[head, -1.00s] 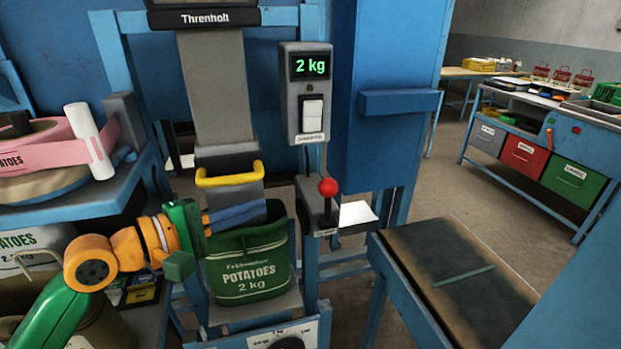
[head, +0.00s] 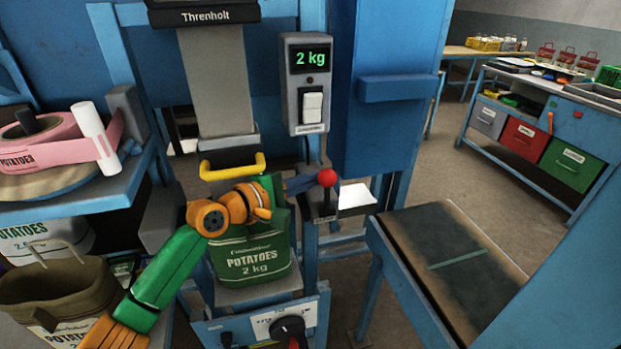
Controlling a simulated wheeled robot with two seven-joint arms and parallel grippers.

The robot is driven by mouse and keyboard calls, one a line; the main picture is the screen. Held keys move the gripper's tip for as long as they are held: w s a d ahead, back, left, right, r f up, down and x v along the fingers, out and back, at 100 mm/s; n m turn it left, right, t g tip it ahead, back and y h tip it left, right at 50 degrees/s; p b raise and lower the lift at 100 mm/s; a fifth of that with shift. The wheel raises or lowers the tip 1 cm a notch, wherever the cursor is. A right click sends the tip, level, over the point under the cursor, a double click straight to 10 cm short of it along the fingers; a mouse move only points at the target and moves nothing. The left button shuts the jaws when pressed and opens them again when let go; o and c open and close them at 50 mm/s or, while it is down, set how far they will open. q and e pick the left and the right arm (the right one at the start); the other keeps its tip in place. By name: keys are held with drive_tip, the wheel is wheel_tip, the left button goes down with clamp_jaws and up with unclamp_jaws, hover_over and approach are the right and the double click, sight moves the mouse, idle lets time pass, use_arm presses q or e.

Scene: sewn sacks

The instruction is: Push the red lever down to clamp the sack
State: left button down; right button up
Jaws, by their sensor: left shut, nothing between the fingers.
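The red lever (head: 328,178) has a round red knob on a thin stem and stands up from a small dark box below the scale display. My left gripper (head: 308,182) is shut and empty. Its blue fingertips point right and end just left of the knob; I cannot tell whether they touch it. The green potato sack (head: 252,264) hangs open under the spout, below my left wrist, which hides part of its top. A yellow handle (head: 232,168) crosses the spout above the sack. My right gripper is not in view.
The scale display (head: 309,57) reads 2 kg. A dial (head: 288,328) is below the sack.

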use_arm(q)
drive_tip(key=shift+s+d+m+t+h, duration=0.1)
drive_tip(key=shift+s+m+t+h, duration=0.25)
drive_tip(key=shift+m, duration=0.25)
drive_tip(key=shift+s+b, duration=0.15)
drive_tip(key=shift+b, duration=0.2)
drive_tip(key=s+m+b, duration=0.1)
drive_tip(key=m+b, duration=0.1)
drive_tip(key=s+d+m+t+h+b, duration=0.1)
drive_tip(key=m+b, duration=0.1)
drive_tip(key=s+f+m+h+b, duration=0.1)
drive_tip(key=s+b, duration=0.1)
drive_tip(key=b, duration=0.1)
drive_tip(key=shift+d+m+t, duration=0.15)
drive_tip(key=shift+m+t, duration=0.2)
drive_tip(key=shift+m, duration=0.05)
drive_tip(key=shift+s+d+f+m+g+h+b, duration=0.3)
drive_tip(key=shift+s+m+h+b, duration=0.35)
drive_tip(key=shift+m+b, duration=1.1)
drive_tip(key=shift+s+d+f+m+t+h+b, duration=0.1)
drive_tip(key=shift+s+f+m+h+b, duration=0.55)
drive_tip(key=shift+b, duration=1.95)
drive_tip(key=shift+s+d+f+m+g+h+b, duration=0.2)
drive_tip(key=shift+s+m+h+b, duration=0.35)
drive_tip(key=shift+m+b, duration=1.25)
drive_tip(key=shift+w+n+b, duration=0.1)
drive_tip(key=shift+n+b, duration=0.35)
drive_tip(key=shift+n, duration=0.05)
